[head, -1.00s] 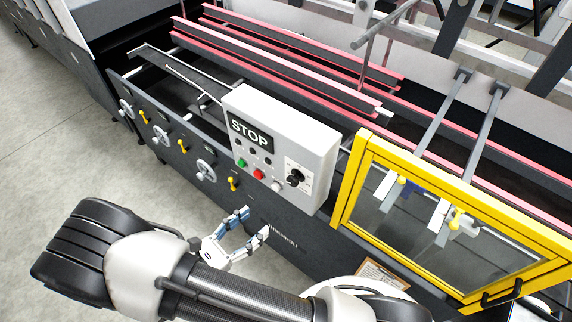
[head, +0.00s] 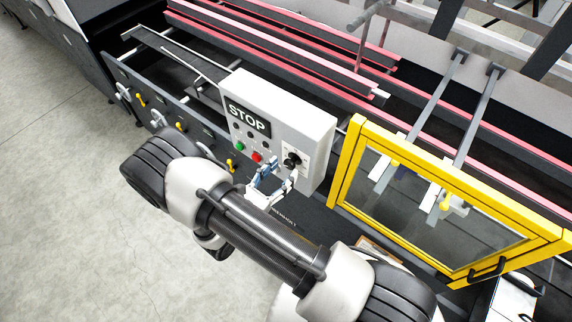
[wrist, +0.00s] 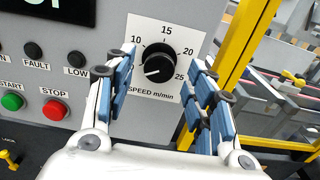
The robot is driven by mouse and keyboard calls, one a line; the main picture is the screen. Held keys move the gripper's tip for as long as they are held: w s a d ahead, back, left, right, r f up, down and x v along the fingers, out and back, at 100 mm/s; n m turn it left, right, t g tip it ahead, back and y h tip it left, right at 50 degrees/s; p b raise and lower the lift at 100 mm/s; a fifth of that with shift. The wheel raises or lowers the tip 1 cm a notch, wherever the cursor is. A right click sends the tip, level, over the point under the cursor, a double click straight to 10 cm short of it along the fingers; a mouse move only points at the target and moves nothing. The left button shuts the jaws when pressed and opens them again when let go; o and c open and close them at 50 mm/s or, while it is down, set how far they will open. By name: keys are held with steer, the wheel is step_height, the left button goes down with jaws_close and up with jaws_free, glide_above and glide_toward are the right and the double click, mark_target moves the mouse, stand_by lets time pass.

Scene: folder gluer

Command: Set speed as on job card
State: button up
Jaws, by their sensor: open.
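The black speed knob (wrist: 157,63) sits on a white dial plate marked 10, 15, 20 and 25 with "SPEED m/min". A pale mark shows on the knob's lower left, but I cannot read the setting surely. The knob also shows on the right of the grey control box (head: 312,137) in the head view (head: 292,160). My gripper (head: 279,173) is open in front of the box, just below the knob. In the wrist view its blue-padded fingers (wrist: 162,84) stand left and right of the knob, with no visible contact. No readable job card shows.
A green START button (wrist: 12,102) and red STOP button (wrist: 55,110) lie left of the dial. The box has a "STOP" display (head: 248,118). A yellow-framed guard (head: 345,165) stands close on the right. A brown board (head: 376,246) is partly hidden behind my arm.

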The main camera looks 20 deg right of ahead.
mark_target(290, 163)
steer(key=shift+x, duration=1.35)
steer(key=shift+c, duration=0.2)
steer(key=c, duration=1)
